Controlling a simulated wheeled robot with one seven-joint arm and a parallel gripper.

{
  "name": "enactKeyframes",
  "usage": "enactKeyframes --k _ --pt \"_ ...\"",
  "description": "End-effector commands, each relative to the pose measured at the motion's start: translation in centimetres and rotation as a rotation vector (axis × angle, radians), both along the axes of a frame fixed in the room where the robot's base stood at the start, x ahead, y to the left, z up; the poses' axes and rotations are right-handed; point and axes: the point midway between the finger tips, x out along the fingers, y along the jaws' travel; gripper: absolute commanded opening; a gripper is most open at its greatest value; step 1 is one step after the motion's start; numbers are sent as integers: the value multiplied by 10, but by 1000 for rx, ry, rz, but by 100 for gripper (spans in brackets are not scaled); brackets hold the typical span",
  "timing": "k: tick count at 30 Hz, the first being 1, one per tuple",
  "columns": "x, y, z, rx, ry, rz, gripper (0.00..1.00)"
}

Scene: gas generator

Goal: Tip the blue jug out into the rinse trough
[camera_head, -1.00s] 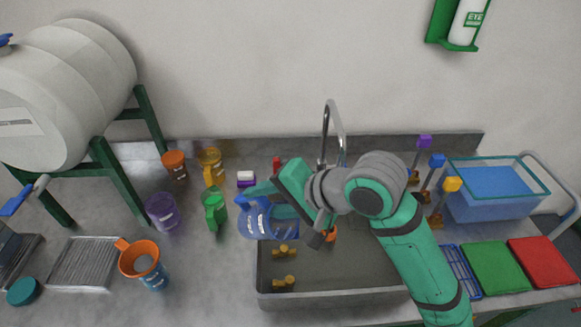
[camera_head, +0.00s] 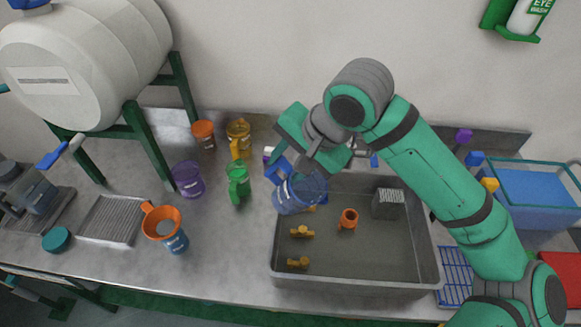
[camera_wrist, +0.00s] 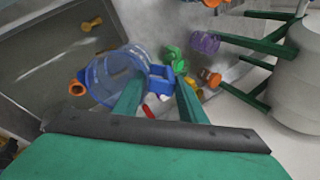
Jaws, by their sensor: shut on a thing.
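The blue jug (camera_head: 300,194) is see-through, with a blue handle (camera_head: 278,170). My gripper (camera_head: 292,164) is shut on that handle and holds the jug over the left rim of the rinse trough (camera_head: 350,287), near its back left corner. In the wrist view the jug (camera_wrist: 117,75) shows beside my fingers (camera_wrist: 160,90), its handle between them. The jug looks somewhat tilted; I cannot tell whether anything is in it. The trough is a grey metal basin with yellow fittings, an orange piece (camera_head: 348,218) and a grey ribbed block (camera_head: 388,204) inside.
Left of the trough stand a green jug (camera_head: 238,184), a purple cup (camera_head: 187,180), a yellow jug (camera_head: 239,138) and orange cups. A white tank (camera_head: 90,75) on a green stand is at the back left. A blue tub (camera_head: 535,205) is at the right.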

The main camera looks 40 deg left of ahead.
Motion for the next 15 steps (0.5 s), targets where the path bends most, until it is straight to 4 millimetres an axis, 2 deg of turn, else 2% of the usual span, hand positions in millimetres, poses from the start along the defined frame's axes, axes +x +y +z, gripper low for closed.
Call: enactKeyframes --k 6,15 --pt "0 8 3 -192 -2 4 0" --pt "0 11 3 -446 8 2 0"
